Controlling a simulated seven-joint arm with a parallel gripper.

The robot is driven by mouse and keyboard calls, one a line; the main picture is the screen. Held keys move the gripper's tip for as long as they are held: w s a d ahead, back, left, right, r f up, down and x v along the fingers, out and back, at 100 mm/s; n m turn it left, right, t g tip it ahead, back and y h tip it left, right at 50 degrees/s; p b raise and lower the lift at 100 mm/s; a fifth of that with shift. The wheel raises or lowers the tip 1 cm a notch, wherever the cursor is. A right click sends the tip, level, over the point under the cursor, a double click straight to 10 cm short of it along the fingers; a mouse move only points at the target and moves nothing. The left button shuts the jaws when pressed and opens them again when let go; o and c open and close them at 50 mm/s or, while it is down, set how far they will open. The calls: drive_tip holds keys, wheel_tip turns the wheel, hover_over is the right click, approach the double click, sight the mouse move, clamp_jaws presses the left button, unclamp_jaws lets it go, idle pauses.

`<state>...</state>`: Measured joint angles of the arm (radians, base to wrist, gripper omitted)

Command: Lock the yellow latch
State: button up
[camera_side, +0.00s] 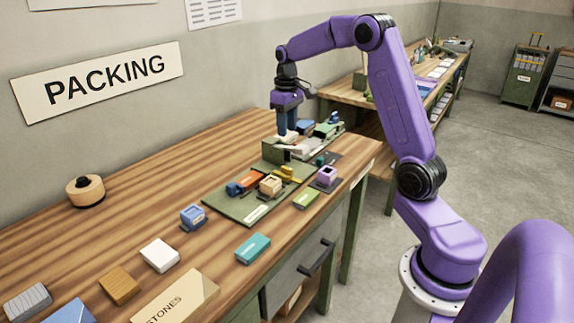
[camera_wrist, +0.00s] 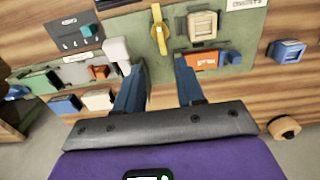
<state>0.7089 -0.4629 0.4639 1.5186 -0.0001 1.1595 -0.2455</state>
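The yellow latch (camera_side: 288,173) sits on the green board (camera_side: 236,209) near the middle of the bench. In the wrist view the latch (camera_wrist: 158,30) is a narrow upright yellow bar with a wider part at its middle, lying ahead of my fingers. My gripper (camera_side: 287,129) points down above the far part of the bench, behind the latch in the side view. In the wrist view my gripper (camera_wrist: 159,66) has its two blue fingers apart with nothing between them. I cannot tell whether the latch is locked.
A light-grey handle-like piece (camera_wrist: 117,50) lies close to my left finger in the wrist view.

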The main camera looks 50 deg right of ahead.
sight(287, 168)
wheel_tip(287, 168, down, 14)
drive_tip(key=shift+r, duration=0.25)
idle(0.3)
clamp_jaws()
